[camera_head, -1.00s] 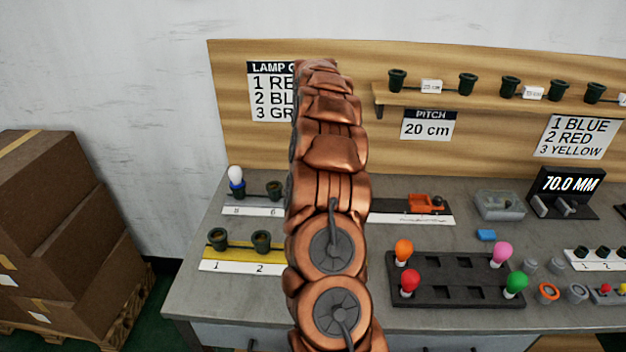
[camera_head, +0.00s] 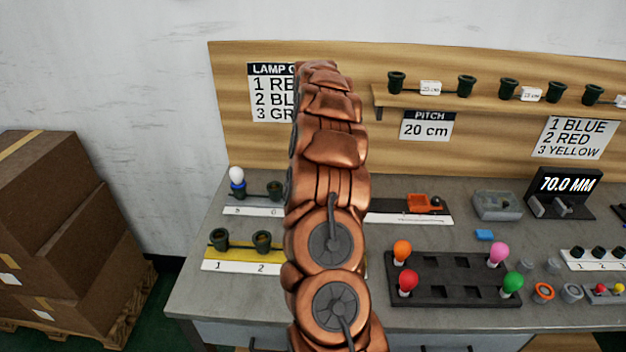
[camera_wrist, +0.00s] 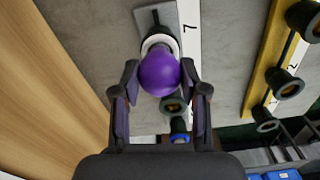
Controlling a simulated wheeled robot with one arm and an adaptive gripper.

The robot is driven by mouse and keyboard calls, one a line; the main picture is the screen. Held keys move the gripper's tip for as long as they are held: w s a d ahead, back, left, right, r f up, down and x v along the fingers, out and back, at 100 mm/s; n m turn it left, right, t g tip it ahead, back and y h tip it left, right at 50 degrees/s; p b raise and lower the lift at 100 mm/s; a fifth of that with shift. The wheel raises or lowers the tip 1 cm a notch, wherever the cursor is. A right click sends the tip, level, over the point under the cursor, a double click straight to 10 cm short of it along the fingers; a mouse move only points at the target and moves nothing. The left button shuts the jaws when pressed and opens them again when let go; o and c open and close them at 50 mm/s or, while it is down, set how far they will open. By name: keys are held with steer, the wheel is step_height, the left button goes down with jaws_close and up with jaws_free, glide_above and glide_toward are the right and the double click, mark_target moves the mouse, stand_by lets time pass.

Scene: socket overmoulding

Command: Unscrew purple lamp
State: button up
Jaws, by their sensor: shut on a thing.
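The purple lamp (camera_wrist: 160,73) shows in the wrist view as a round purple bulb with a white collar (camera_wrist: 157,43) behind it, at the strip marked 7 (camera_wrist: 189,30). My gripper (camera_wrist: 160,84) is shut on the purple lamp, one finger on each side of the bulb. Whether the lamp's base is still in a socket is hidden behind the bulb. In the head view my own arm hides the lamp and the gripper.
A white lamp with a blue collar (camera_head: 237,178) stands on the strip at the left, beside a dark empty socket (camera_head: 274,190). A yellow strip (camera_head: 240,253) holds more sockets in front. A black tray (camera_head: 455,294) with coloured lamps lies to the right. Boxes (camera_head: 65,235) stand left.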

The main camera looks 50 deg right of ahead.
steer(key=shift+n, duration=0.4)
steer(key=o, duration=1.1)
